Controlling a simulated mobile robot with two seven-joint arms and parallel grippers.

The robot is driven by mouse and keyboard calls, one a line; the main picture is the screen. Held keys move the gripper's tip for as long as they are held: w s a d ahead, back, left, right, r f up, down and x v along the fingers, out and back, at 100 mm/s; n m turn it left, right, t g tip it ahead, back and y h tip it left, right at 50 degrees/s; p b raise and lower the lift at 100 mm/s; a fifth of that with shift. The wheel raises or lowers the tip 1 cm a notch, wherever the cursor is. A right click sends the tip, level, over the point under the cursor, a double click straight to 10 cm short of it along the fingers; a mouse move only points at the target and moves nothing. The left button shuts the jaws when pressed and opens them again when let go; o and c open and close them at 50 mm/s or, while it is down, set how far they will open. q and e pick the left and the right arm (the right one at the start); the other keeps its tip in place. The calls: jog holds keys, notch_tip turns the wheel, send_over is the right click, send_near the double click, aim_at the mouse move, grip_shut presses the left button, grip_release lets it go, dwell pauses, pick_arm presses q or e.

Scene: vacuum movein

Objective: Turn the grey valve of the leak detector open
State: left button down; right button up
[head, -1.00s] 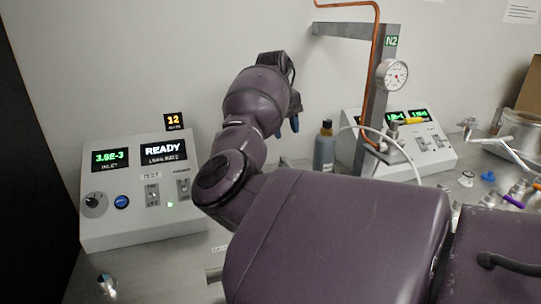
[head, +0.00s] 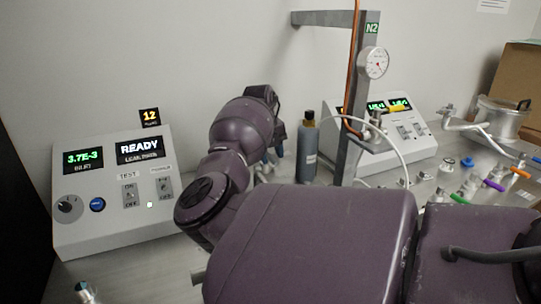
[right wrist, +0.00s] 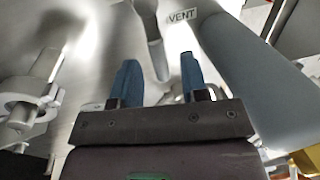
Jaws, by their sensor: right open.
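The leak detector (head: 112,235) is the pale console at the left of the head view; its displays read 3.7E-3 and READY. My right gripper (head: 268,162) is low between the detector and the dark bottle, mostly hidden behind my arm. In the right wrist view my right gripper (right wrist: 156,75) is open, blue fingers apart. A slim grey handle-like part (right wrist: 151,38) shows beyond and between the fingertips, beside a VENT label (right wrist: 181,16). It may be the grey valve; I cannot tell its setting or any contact. My left gripper is not in view.
A grey bottle (head: 307,150) stands right of my gripper, before the N2 post (head: 352,130) with its gauge (head: 373,63). A second console (head: 395,150) and several coloured-handled valves are at the right. A metal fitting (right wrist: 28,108) is at left in the wrist view.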

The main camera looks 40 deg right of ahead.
jog(key=shift+f, duration=0.15)
grip_shut()
dwell(0.4)
jog(key=shift+s+d+n+p, duration=0.1)
jog(key=shift+d+n+p, duration=0.2)
jog(key=shift+n+p, duration=0.1)
jog(key=shift+s+d+r+n+t+p, duration=0.1)
jog(key=shift+d+r+n+t+p, duration=0.25)
jog(key=shift+n, duration=0.25)
jog(key=d+n+p, duration=0.1)
jog(key=n+p, duration=0.1)
jog(key=n, duration=0.1)
jog(key=shift+d+f, duration=0.15)
jog(key=shift+d, duration=0.05)
jog(key=shift+d+f+n+t, duration=0.15)
jog(key=shift+n+t, duration=0.1)
jog(key=shift+n, duration=0.15)
